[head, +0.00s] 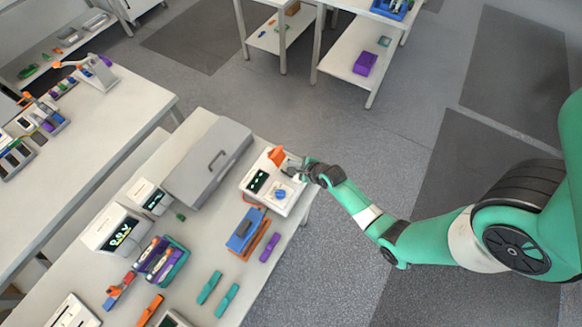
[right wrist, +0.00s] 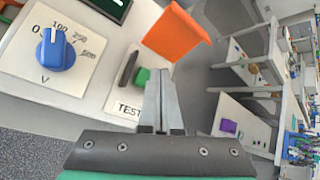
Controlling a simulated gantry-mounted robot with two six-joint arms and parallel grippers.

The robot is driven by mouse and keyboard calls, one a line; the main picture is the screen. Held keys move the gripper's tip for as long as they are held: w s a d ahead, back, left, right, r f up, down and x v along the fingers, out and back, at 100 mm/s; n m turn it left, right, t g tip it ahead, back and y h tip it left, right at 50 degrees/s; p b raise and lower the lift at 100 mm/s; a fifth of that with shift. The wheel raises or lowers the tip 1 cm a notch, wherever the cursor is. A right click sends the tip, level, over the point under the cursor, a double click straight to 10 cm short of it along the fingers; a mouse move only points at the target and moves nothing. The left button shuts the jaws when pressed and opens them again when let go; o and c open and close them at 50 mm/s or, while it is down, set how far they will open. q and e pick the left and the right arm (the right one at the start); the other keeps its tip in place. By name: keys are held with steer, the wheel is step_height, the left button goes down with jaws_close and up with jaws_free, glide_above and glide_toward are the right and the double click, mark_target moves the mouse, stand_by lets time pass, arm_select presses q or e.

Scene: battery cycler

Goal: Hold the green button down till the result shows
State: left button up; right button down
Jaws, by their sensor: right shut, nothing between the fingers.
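The white tester (head: 259,203) stands at the table's far right corner, with a dark display (head: 257,181), a blue knob (head: 281,193) and a raised orange cover (head: 277,155). In the right wrist view the green button (right wrist: 141,76) shows beside the TEST label (right wrist: 129,107), below the orange cover (right wrist: 174,34). My right gripper (right wrist: 160,76) is shut and empty, its tips right by the button and partly in front of it. I cannot tell whether they touch or press it. The display's reading is too small to make out. My left gripper is not in view.
A grey case (head: 208,165) lies left of the tester. A blue and orange device (head: 246,232) and a purple piece (head: 269,247) lie in front of it. Other instruments (head: 118,231) stand further left. Open floor lies to the right of the table.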

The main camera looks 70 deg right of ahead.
steer(key=shift+f, duration=0.15)
steer(key=shift+f, duration=0.3)
steer(key=shift+f+b, duration=0.4)
steer(key=shift+b, duration=0.15)
stand_by(0.5)
steer(key=shift+r, duration=0.1)
stand_by(4.1)
steer(key=shift+r+p, duration=0.75)
steer(key=shift+p, duration=0.15)
step_height(320, 180, up, 5)
steer(key=p, duration=0.5)
steer(key=shift+r, duration=0.1)
